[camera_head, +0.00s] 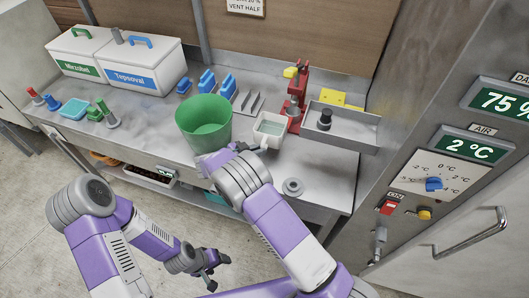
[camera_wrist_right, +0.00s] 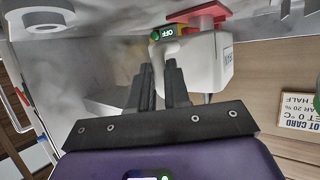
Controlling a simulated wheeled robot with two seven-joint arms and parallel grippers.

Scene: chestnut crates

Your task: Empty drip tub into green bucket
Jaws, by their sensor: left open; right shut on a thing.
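The drip tub (camera_head: 266,143) is a small pale open box holding greenish liquid, in front of a red stand on the steel bench. The green bucket (camera_head: 203,128) stands upright and open to its left. My right gripper (camera_head: 243,147) is at the tub's left side and shut on it, partly hidden by my own wrist. In the right wrist view, its dark fingers (camera_wrist_right: 160,75) are close together against a white body. I cannot tell whether the tub is lifted. My left gripper (camera_head: 217,271) is open and empty, low in front of the bench.
The red stand (camera_head: 299,92) and a grey metal tray (camera_head: 345,130) lie right of the tub. White boxes (camera_head: 140,65), blue holders (camera_head: 207,82) and small coloured tools stand left and behind. A grey puck (camera_head: 292,187) sits near the front edge. A control cabinet is at right.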

